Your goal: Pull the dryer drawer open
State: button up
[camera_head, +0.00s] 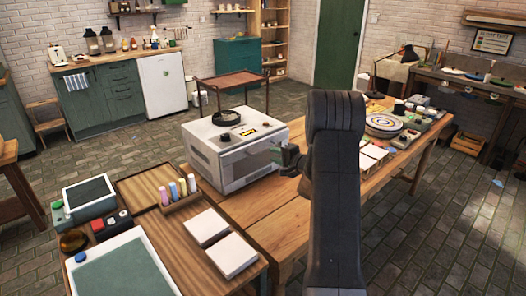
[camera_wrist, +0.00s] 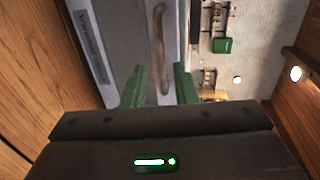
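The dryer (camera_head: 222,150) is a pale box standing on the wooden table, left of my arm in the head view. Its grey front (camera_wrist: 115,22) with a printed label fills the upper left of the wrist view. A brown bar handle (camera_wrist: 159,30) runs along that front. My gripper (camera_wrist: 158,74) has its two green fingers apart, one on each side of the handle's near end. I cannot tell whether they touch it. In the head view my gripper (camera_head: 291,160) is a small dark shape by the dryer's right side. The drawer's edges are not clear, so how far it stands open cannot be told.
A dark round dish (camera_head: 228,117) sits on the dryer. A round patterned plate (camera_head: 384,121) lies right of my arm. Bare wood (camera_head: 277,220) shows before the dryer.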

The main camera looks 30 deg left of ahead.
aim_at(263, 150)
jog(key=x, duration=0.8)
jog(key=shift+p, duration=0.3)
jog(key=shift+c, duration=0.5)
jog(key=shift+d, duration=0.1)
grip_shut()
